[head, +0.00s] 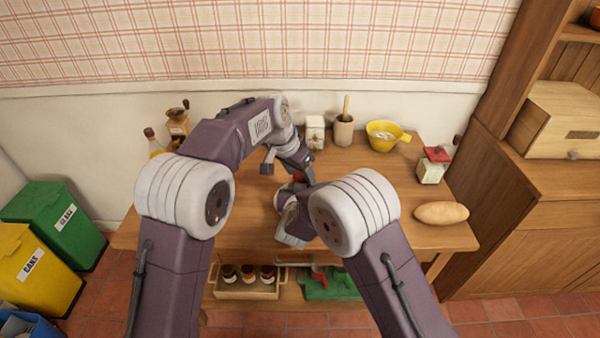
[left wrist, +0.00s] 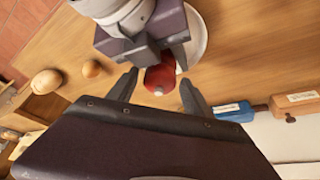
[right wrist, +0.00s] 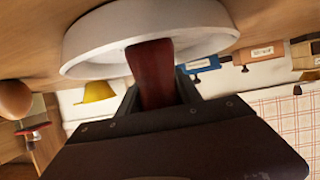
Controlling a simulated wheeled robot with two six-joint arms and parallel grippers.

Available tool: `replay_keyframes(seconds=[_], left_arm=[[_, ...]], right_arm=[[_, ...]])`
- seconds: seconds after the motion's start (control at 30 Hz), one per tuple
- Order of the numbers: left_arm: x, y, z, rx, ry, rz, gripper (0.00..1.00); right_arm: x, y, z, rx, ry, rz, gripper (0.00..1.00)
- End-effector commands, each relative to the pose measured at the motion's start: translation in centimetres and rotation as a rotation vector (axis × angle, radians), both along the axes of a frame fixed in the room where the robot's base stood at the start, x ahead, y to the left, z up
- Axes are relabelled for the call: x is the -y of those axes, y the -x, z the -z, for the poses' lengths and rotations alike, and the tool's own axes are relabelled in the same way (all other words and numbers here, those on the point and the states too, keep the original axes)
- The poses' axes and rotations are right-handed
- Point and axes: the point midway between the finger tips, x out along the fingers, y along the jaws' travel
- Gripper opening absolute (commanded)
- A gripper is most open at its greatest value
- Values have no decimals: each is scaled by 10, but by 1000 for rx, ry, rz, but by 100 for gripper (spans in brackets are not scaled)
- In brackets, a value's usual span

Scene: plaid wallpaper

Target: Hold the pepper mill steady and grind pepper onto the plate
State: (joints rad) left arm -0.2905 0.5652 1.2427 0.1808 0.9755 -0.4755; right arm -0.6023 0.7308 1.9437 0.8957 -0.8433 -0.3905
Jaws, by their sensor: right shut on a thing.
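The red pepper mill (right wrist: 152,72) stands out between the fingers of my right gripper (right wrist: 158,92), which is shut on it. In the left wrist view its red top with a small pale knob (left wrist: 159,78) shows between the fingers of my left gripper (left wrist: 160,84). The left fingers are open, one on each side of the top, with gaps showing. The white plate (right wrist: 85,42) lies close beyond the mill in the right wrist view; its rim also shows beside my right gripper in the left wrist view (left wrist: 198,40). In the head view my arms hide most of the mill and plate.
Along the table's back stand a coffee grinder (head: 178,124), a canister (head: 315,132), a mortar (head: 343,131) and a yellow bowl (head: 382,140). A red-lidded box (head: 432,170) and a bread loaf (head: 441,213) are at the right. The wooden table top (head: 375,180) is clear between.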

Motion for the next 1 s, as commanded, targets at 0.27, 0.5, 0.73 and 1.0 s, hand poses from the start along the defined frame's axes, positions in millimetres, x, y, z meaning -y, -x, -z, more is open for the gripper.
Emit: replay_keyframes(seconds=[0.27,0.5,0.73,1.0], left_arm=[[0,0,0,0,0,-1,64],[-9,9,-33,5,2,-3,64],[-23,27,-86,4,1,-2,64],[-30,35,-111,0,0,-2,64]], right_arm=[[0,0,-1,1,0,0,0],[0,0,-1,2,0,0,0],[0,0,-1,2,0,0,0],[0,0,-1,2,0,0,0]])
